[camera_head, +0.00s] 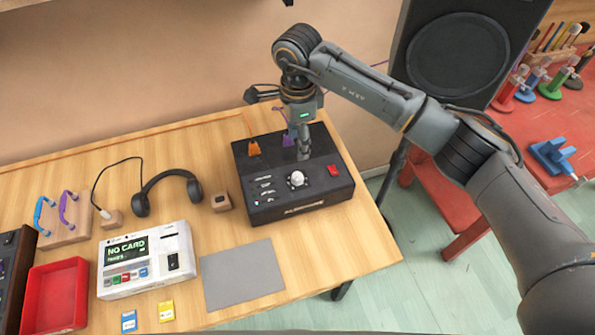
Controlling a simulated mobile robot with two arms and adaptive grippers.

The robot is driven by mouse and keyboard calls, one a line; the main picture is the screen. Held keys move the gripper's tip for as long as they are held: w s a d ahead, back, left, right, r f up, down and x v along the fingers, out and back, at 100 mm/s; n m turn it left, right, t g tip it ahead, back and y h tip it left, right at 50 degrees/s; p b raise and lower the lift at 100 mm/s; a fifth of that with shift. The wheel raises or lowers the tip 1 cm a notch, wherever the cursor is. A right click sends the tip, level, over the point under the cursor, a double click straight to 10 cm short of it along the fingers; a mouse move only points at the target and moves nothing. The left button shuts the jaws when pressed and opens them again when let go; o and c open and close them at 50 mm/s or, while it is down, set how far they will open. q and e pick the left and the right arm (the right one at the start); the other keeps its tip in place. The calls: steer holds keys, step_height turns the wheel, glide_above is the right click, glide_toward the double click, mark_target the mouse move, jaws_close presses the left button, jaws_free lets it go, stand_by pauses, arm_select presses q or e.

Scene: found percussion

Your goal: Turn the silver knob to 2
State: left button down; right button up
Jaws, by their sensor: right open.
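The black control box (262,207) sits at the right end of the wooden table. My right gripper (304,152) points down over the back right part of the box top, just behind the round knob. It is open. Whether its fingers touch or surround anything is too small to tell, and they may hide a control. The number markings cannot be read. My left gripper is not in view.
A black speaker (452,55) stands behind on the right. Bare table lies right of the mat.

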mark_target(297, 176)
step_height(297, 176, down, 12)
steer(key=p, duration=0.3)
steer(key=shift+s+a+p, duration=0.1)
steer(key=shift+p, duration=0.25)
steer(key=shift+f, duration=0.45)
steer(key=shift+c, duration=0.2)
jaws_close()
